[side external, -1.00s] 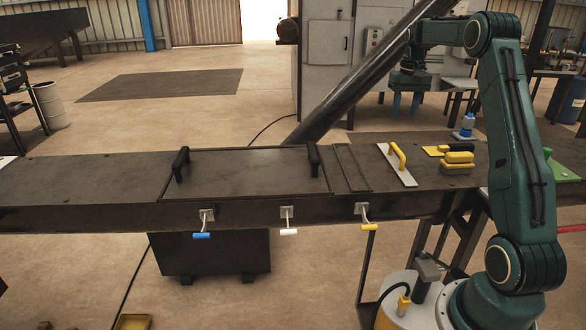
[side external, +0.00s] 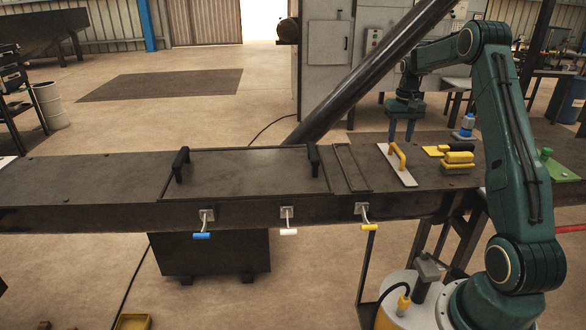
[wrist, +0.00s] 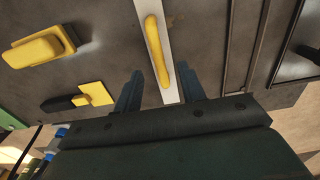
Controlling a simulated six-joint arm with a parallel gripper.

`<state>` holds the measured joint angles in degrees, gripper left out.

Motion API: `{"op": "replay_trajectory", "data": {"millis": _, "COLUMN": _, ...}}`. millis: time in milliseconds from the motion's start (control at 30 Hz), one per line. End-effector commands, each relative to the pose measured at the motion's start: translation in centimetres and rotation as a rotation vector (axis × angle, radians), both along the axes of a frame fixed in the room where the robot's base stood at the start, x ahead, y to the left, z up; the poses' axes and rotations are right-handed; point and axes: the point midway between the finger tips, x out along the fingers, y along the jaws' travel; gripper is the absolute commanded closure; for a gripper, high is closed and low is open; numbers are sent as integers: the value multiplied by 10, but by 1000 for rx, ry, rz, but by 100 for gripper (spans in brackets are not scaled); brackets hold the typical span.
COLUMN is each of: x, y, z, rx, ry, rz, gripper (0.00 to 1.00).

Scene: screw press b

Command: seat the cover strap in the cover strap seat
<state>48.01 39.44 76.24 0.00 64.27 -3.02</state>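The cover strap (side external: 407,178) is a pale grey flat bar with a raised yellow handle (side external: 398,156). It lies on the dark bench, right of a narrow rectangular recess (side external: 352,168) that looks like the cover strap seat. My gripper (side external: 402,138) is above the bench near the strap, fingers down and apart, holding nothing. In the wrist view my gripper (wrist: 160,69) is open, with one blue finger on each side of the strap (wrist: 171,95) and its handle (wrist: 157,52). The fingers do not appear to touch it.
A large dark cover (side external: 245,172) with two black handles lies left of the recess. Three coloured-grip levers, including a yellow one (side external: 368,226), stick out from the bench front.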

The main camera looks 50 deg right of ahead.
Motion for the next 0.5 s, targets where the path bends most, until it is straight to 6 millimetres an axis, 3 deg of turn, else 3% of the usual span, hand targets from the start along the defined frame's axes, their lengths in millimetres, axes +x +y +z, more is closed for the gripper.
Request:
{"op": "replay_trajectory", "data": {"millis": 300, "x": -1, "y": -1, "z": -36, "rx": 3, "ry": 3, "rz": 0, "gripper": 60}}
{"op": "replay_trajectory", "data": {"millis": 500, "x": 0, "y": -1, "z": -43, "rx": 1, "ry": 1, "rz": 0, "gripper": 60}}
